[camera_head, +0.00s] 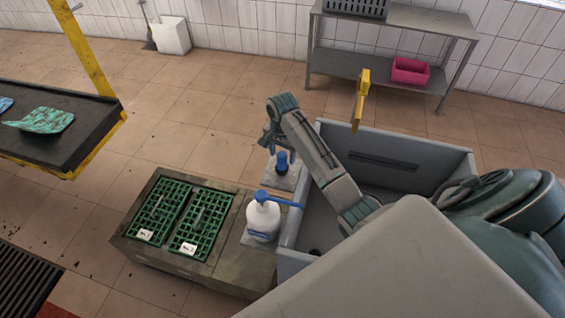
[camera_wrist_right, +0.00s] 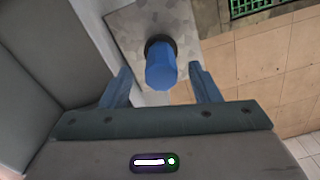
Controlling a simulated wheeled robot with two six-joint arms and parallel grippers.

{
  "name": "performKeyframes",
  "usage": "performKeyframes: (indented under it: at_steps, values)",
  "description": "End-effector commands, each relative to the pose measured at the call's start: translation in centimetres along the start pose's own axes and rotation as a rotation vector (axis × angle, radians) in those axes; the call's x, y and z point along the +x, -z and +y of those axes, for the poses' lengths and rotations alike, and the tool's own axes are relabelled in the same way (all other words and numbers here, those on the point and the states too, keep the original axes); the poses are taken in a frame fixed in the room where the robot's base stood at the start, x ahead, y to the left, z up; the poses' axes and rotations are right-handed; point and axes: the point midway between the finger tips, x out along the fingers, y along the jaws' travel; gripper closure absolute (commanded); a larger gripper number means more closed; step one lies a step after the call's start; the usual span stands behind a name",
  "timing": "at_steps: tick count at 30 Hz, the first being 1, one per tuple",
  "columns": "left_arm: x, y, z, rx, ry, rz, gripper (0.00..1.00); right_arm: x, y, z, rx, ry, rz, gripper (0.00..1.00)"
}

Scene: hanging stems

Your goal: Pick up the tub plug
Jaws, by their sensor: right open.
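The tub plug (camera_head: 282,168), blue on top with a dark round base, stands upright on a small grey ledge (camera_head: 292,180) at the left side of the grey tub (camera_head: 388,190). It also shows in the right wrist view (camera_wrist_right: 160,65). My right gripper (camera_head: 274,148) is open at the plug, partly covering it in the head view. In the wrist view its two blue fingers (camera_wrist_right: 162,82) lie left and right of the plug with gaps, holding nothing. My left gripper is not in view.
A white bottle with a blue pump (camera_head: 263,218) stands close in front of the ledge. Two green crates (camera_head: 178,218) sit in a low stand to the left. A yellow upright piece (camera_head: 361,98) rises at the tub's far rim. Floor behind the stand is clear.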

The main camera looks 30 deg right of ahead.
Motion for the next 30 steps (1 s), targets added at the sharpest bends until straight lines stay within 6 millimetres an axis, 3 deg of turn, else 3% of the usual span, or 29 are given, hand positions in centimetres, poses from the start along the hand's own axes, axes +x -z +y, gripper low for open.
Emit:
performKeyframes:
  at_steps: [1, 6, 13, 18, 21, 30]
  values:
    - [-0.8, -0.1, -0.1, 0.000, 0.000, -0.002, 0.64, 0.4, -0.1, 0.0, 0.000, -0.003, -0.002, 0.44]
    - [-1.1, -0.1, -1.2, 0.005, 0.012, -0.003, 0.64, 2.1, -0.1, 0.0, 0.001, -0.001, -0.001, 0.44]
    - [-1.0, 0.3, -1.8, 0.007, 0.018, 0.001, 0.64, 2.3, 0.0, 0.0, 0.000, 0.001, 0.001, 0.44]
    - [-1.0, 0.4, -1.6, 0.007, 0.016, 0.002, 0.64, 2.3, 0.0, 0.0, 0.000, 0.001, 0.001, 0.77]
    - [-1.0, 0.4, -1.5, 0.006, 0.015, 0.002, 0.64, 2.3, 0.0, 0.0, 0.000, 0.001, 0.001, 0.92]
    - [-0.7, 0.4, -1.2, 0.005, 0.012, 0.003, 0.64, 1.9, 0.1, -0.1, 0.000, 0.003, 0.002, 0.92]
